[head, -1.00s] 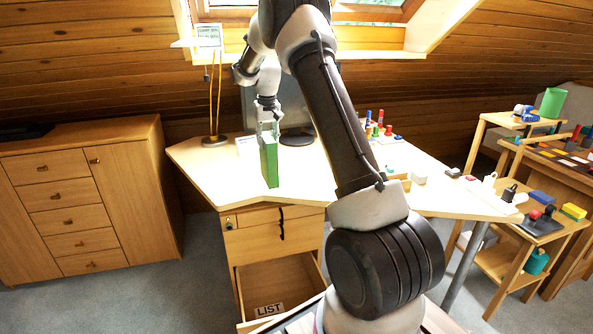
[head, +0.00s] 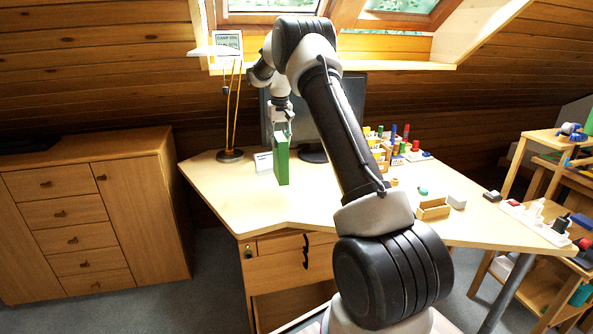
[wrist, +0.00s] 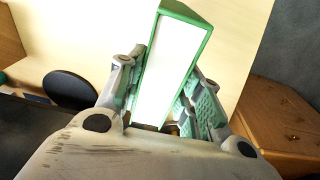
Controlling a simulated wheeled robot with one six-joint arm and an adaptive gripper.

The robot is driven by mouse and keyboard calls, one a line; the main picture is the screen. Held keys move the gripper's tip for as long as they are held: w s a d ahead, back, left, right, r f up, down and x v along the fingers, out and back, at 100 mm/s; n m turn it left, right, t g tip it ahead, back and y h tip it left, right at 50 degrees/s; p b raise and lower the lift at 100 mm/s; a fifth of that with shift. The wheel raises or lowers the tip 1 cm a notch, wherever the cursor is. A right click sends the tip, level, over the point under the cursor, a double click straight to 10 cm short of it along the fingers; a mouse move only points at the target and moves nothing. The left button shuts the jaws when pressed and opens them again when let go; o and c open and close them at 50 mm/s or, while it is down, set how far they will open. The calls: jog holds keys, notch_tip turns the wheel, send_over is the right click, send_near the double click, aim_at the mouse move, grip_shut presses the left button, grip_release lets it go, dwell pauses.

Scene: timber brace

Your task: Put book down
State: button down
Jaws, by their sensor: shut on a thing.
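A green book (head: 282,160) hangs upright in my gripper (head: 281,128) over the left part of the wooden desk (head: 330,200) in the head view. In the wrist view the book (wrist: 172,62) shows its white page edge between green covers. My gripper (wrist: 165,112) has its fingers on both sides of the book, shut on it. In the head view the book's lower end is near the desk top; I cannot tell whether it touches.
A lamp (head: 231,155) and a small white card (head: 263,162) stand left of the book. A monitor (head: 345,105) is behind it. Blocks (head: 415,152), a wooden tray (head: 433,210) and a power strip (head: 535,222) lie to the right. Desk space in front of the book is clear.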

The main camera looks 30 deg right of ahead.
aim_at(280, 156)
jog(key=shift+f, duration=3.75)
jog(key=c, duration=1)
grip_release()
jog(key=shift+o, duration=0.2)
